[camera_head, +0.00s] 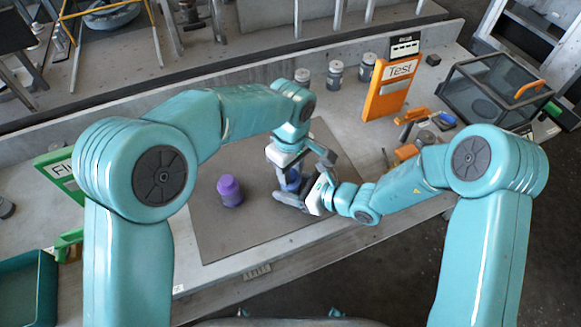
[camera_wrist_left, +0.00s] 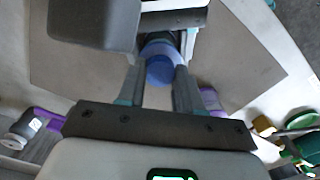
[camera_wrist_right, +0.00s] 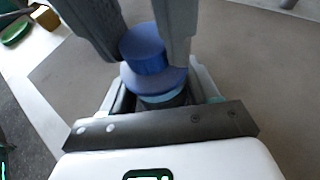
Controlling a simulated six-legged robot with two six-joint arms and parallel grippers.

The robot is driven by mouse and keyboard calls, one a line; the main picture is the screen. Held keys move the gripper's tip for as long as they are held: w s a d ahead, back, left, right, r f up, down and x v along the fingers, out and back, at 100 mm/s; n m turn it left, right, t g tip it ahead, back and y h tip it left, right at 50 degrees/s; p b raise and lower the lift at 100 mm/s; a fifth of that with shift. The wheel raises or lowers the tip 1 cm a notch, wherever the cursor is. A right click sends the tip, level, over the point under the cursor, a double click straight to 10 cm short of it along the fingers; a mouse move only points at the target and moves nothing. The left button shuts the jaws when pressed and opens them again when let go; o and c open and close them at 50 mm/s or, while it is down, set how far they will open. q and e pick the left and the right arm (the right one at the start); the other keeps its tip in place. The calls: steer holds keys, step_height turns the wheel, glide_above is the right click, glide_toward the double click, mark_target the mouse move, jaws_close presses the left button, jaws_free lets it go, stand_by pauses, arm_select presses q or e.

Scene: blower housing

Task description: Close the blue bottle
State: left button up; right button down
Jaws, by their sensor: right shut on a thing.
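The blue bottle (camera_head: 293,181) is above the grey mat, mostly hidden by my grippers in the head view. My right gripper (camera_head: 310,196) is shut on it from the side. In the right wrist view a round blue cap (camera_wrist_right: 143,47) sits over the wider blue part of the bottle (camera_wrist_right: 157,80). My left gripper (camera_head: 290,172) comes from above, its fingers on either side of the cap, and looks open. The left wrist view shows the blue top (camera_wrist_left: 160,70) between these fingers. I cannot tell whether the cap is fully seated.
A purple bottle (camera_head: 229,191) stands on the grey mat (camera_head: 235,235), left of the grippers. An orange Test stand (camera_head: 388,90), several small jars (camera_head: 335,75) and a dark clear-sided box (camera_head: 495,90) are farther back. A teal bin (camera_head: 40,285) is front left. The mat's front is clear.

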arm_select(q)
jaws_close()
steer(key=m, duration=0.5)
steer(key=shift+m, duration=0.3)
steer(key=m, duration=1.2)
steer(key=shift+m, duration=0.4)
steer(key=m, duration=1)
steer(key=shift+m, duration=0.3)
steer(key=m, duration=1.5)
steer(key=o, duration=0.9)
jaws_free()
steer(key=shift+o, duration=0.2)
steer(key=shift+f, duration=0.1)
